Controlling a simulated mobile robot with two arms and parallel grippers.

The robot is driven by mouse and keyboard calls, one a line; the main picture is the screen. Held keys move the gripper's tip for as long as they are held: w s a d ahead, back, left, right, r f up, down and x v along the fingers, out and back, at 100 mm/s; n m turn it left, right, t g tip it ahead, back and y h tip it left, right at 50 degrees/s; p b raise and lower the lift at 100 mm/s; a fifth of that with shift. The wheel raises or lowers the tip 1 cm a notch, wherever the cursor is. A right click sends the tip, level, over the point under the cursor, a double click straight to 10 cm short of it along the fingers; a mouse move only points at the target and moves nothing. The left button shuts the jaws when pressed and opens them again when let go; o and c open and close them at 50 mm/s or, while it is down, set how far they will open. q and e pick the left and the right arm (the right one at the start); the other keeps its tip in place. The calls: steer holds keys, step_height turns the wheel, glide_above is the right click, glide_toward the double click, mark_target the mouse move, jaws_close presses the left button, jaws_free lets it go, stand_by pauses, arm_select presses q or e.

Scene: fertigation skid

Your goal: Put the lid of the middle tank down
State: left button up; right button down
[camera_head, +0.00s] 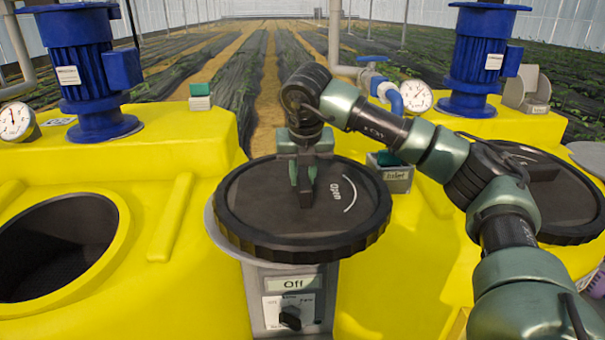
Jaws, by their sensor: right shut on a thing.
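A round black lid (260,213) with ribbed edge, a raised grip bar and an "open" arrow lies level in the middle of the head view. My right gripper (305,188) reaches down from above and is shut on the lid's grip bar. The lid is over a round grey plate (216,232) that shows at its left edge; I cannot tell whether it rests on it. The yellow tank (160,150) at left has an open round mouth (55,245), dark inside, with no lid on it. My left gripper is not in view.
A grey control box (291,298) marked "Off" stands below the lid. The yellow tank at right has a black lid (560,205), partly behind my right arm. Blue motors (85,65) (482,55) and gauges (16,120) (415,96) rise behind.

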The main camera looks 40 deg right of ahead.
steer(key=c, duration=1.2)
jaws_free()
steer(key=shift+a, duration=0.1)
steer(key=shift+r, duration=0.15)
steer(key=shift+s+r+b, duration=0.1)
steer(key=shift+r+b, duration=0.2)
steer(key=shift+b, duration=0.05)
steer(key=b+v, duration=0.3)
steer(key=v, duration=0.3)
steer(key=shift+s+a+r, duration=0.15)
steer(key=shift+a+r, duration=0.1)
steer(key=shift+r, duration=0.1)
steer(key=v, duration=0.3)
steer(key=shift+r, duration=0.1)
steer(key=shift+s+r, duration=0.2)
steer(key=shift+r, duration=0.4)
